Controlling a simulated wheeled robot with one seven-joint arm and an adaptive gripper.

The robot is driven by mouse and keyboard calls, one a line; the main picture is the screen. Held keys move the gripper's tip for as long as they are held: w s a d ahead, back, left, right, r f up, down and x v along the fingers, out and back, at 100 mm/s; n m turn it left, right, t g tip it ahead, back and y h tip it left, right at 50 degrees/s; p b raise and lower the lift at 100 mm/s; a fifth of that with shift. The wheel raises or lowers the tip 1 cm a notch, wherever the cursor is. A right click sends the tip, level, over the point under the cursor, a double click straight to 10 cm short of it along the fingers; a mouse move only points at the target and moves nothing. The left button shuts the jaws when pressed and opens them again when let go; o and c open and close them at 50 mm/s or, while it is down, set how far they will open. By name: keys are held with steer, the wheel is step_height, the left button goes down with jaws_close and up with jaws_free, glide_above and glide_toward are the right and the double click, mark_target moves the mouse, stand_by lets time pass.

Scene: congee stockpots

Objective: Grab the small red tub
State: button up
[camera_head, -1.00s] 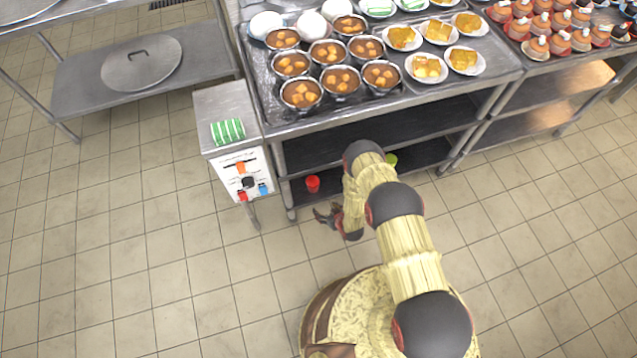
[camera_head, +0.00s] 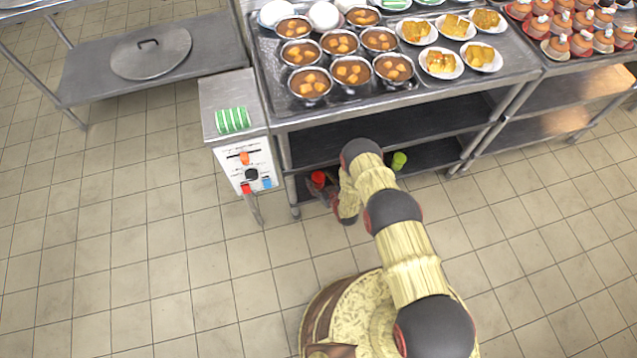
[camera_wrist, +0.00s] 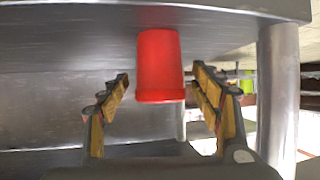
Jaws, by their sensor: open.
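The small red tub (camera_head: 318,178) is on the lower shelf of the steel table, near its left end, in the head view. In the wrist view the red tub (camera_wrist: 160,66) appears centred between the two fingers, with a gap on each side. My gripper (camera_wrist: 163,92) is open around the line of the tub, and no finger visibly touches it. In the head view my gripper (camera_head: 324,194) is at the shelf's front edge, partly covering the tub.
The lower shelf (camera_head: 430,158) sits under a middle shelf (camera_head: 420,120), so room overhead is limited. A green item (camera_head: 399,160) is further right. A control box (camera_head: 247,165) stands at left.

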steer(key=shift+w+a+f, duration=0.15)
steer(key=shift+w+f, duration=0.05)
steer(key=shift+w, duration=0.05)
steer(key=shift+c, duration=0.6)
steer(key=c, duration=1.1)
steer(key=shift+c, duration=0.3)
